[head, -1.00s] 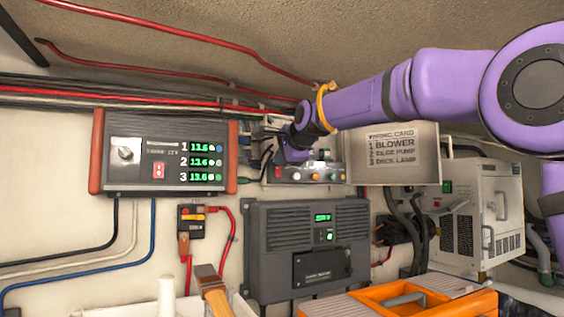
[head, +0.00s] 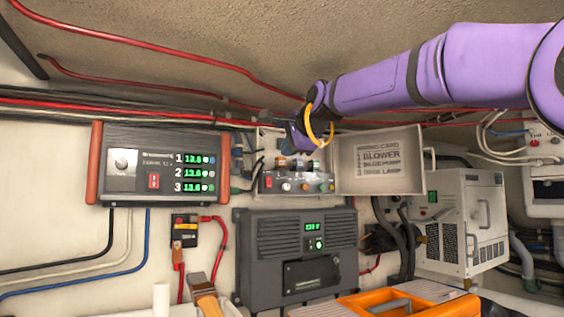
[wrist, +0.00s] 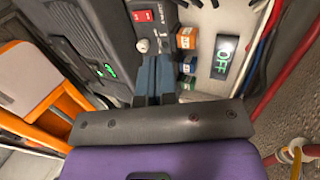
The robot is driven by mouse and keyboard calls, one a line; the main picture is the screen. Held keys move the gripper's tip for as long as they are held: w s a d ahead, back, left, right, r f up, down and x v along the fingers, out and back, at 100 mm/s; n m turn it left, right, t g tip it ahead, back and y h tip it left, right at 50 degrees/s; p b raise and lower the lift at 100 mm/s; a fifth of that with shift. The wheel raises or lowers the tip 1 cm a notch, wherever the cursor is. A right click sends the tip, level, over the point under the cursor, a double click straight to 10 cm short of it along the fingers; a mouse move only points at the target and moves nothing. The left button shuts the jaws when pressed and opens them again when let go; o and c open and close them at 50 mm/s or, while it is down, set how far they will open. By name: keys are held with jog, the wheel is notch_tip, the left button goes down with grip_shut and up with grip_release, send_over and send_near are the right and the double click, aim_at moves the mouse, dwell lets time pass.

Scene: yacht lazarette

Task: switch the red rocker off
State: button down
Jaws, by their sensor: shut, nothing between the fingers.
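A small open box with a grey front panel (head: 297,187) is on the wall. A red rocker (head: 269,183) sits at the panel's left end; the wrist view shows it too (wrist: 143,16). My gripper's purple wrist reaches into the box's upper part in the head view, where the fingertips are hidden or too small to tell. In the wrist view my gripper (wrist: 153,82) is shut and empty, its tips pointing toward the panel, apart from the rocker. A display reading OFF (wrist: 224,57) is inside the box. Another red rocker (head: 153,181) is on the large panel at left.
The box's door (head: 380,160) is open to the right with a wiring card. Orange and blue blocks (wrist: 187,38) sit inside the box near my fingers. A white knob (head: 286,187) is beside the rocker. A dark grey unit (head: 298,255) is below.

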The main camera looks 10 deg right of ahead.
jog(key=v, duration=0.3)
jog(key=shift+r, duration=0.35)
jog(key=s+d+f+n+g+h, duration=0.1)
jog(key=s+d+f+n, duration=0.3)
jog(key=s+f, duration=0.8)
jog(key=s+d+f+n+g+h, duration=0.1)
jog(key=s+d+f+n+g, duration=0.2)
jog(key=s+f, duration=0.8)
jog(key=s+d+f+n+g+h, duration=0.2)
jog(key=s+d+f+n, duration=0.5)
jog(key=s+f, duration=0.5)
jog(key=shift+s+f+g, duration=0.4)
jog(key=shift+s+g, duration=0.2)
jog(key=shift+s, duration=0.3)
